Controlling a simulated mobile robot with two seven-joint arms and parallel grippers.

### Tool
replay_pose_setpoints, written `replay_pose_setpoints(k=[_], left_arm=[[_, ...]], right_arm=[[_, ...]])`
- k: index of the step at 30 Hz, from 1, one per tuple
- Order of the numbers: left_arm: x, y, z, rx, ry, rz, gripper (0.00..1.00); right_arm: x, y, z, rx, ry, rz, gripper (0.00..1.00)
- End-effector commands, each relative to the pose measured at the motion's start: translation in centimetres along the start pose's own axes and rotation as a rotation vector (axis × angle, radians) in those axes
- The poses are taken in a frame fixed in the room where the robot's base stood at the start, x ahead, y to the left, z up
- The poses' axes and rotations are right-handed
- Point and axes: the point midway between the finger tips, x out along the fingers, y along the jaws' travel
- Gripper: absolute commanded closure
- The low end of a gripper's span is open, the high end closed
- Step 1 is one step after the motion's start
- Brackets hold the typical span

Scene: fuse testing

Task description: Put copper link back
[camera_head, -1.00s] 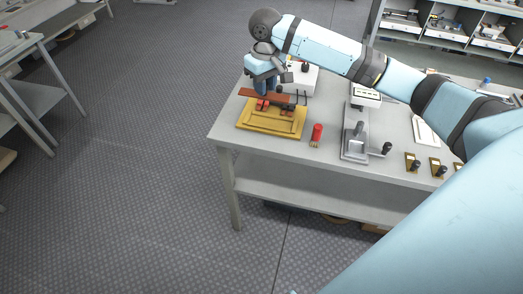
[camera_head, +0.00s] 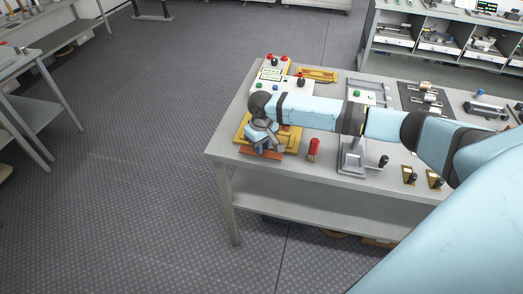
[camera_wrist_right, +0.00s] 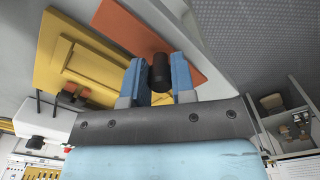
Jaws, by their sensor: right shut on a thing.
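The copper link (camera_head: 262,154) is a flat orange-brown bar, low at the front edge of the yellow base (camera_head: 241,130). In the right wrist view the link (camera_wrist_right: 128,32) carries a black knob (camera_wrist_right: 160,72) between two blue fingers. My right gripper (camera_head: 260,143) is shut on that knob. In the wrist view, the gripper (camera_wrist_right: 160,84) hides part of the link, and the yellow base (camera_wrist_right: 60,55) lies to its left. My arm hides much of the base and its red clips in the head view. I cannot tell whether the link touches the table. My left gripper is out of view.
A red cylinder (camera_head: 313,150) stands right of the base. A grey lever fixture (camera_head: 352,160) is farther right. A white box with red and black knobs (camera_head: 272,76) stands behind. The table's front-left edge is close to the gripper.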

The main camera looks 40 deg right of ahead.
Motion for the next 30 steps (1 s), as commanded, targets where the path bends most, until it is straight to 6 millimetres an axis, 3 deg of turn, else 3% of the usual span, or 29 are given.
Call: replay_pose_setpoints(k=[4, 15, 16, 19, 30], left_arm=[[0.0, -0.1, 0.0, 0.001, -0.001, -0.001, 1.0], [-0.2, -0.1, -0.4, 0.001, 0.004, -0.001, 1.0], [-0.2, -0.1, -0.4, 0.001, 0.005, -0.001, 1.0], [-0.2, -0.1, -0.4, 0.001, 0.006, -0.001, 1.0], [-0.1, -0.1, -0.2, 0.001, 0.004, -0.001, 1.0]], right_arm=[[2.1, 0.0, 0.0, 0.001, -0.001, 0.0, 1.0], [2.6, 0.0, 0.0, 0.0, -0.001, -0.001, 1.0], [2.7, 0.0, 0.0, 0.0, -0.001, -0.001, 0.74], [2.7, 0.0, 0.0, 0.0, -0.001, 0.0, 0.51], [2.0, 0.0, 0.0, 0.0, 0.002, 0.0, 0.5]])
